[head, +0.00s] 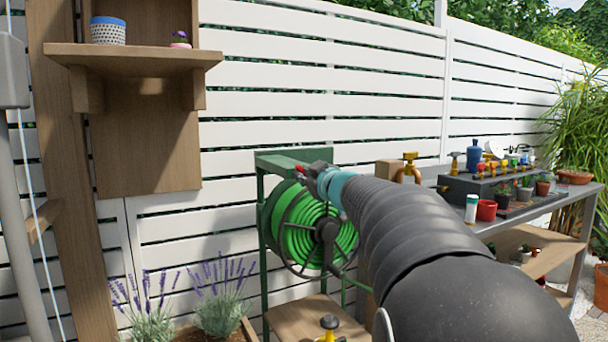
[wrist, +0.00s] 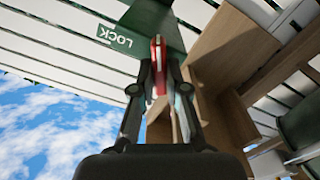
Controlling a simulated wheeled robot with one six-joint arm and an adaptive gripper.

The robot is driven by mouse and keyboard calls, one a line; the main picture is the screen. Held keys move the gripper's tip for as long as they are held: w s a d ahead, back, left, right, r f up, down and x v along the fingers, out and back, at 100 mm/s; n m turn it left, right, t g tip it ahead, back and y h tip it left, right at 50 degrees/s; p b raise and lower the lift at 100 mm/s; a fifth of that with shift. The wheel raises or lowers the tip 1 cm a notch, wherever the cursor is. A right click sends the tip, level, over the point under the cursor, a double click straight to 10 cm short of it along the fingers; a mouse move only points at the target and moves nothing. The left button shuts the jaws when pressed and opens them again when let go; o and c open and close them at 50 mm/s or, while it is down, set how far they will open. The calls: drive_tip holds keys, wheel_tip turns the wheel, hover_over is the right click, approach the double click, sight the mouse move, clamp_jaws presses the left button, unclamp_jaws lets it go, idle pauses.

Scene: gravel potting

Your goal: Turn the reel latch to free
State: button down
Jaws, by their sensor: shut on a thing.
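The reel latch, a red lever (wrist: 158,80), sits between the fingers of my gripper (wrist: 160,68) in the wrist view, and the gripper is shut on it. In the head view my gripper (head: 319,176) is at the top of the green hose reel (head: 300,230), with a bit of red at its tip. A green plate (wrist: 150,22) beside the lever carries the word LOCK, upside down in the wrist view. My arm hides part of the reel's right side in the head view. I cannot tell the lever's exact angle.
A grey bench (head: 568,204) with pots and several small taps stands at the right. A wooden post with a shelf (head: 135,55) rises at the left. Lavender (head: 225,295) grows below the reel's left side. A white slatted fence (head: 320,75) runs behind.

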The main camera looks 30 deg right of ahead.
drive_tip(key=n, duration=0.4)
drive_tip(key=n+b, duration=0.1)
drive_tip(key=n, duration=0.3)
drive_tip(key=n+b, duration=0.1)
drive_tip(key=n, duration=0.3)
drive_tip(key=shift+a+f, duration=0.15)
drive_tip(key=shift+f, duration=0.15)
drive_tip(key=shift+n, duration=0.3)
drive_tip(key=c, duration=1.2)
unclamp_jaws()
drive_tip(key=s, duration=1.2)
drive_tip(key=shift+d, duration=0.2)
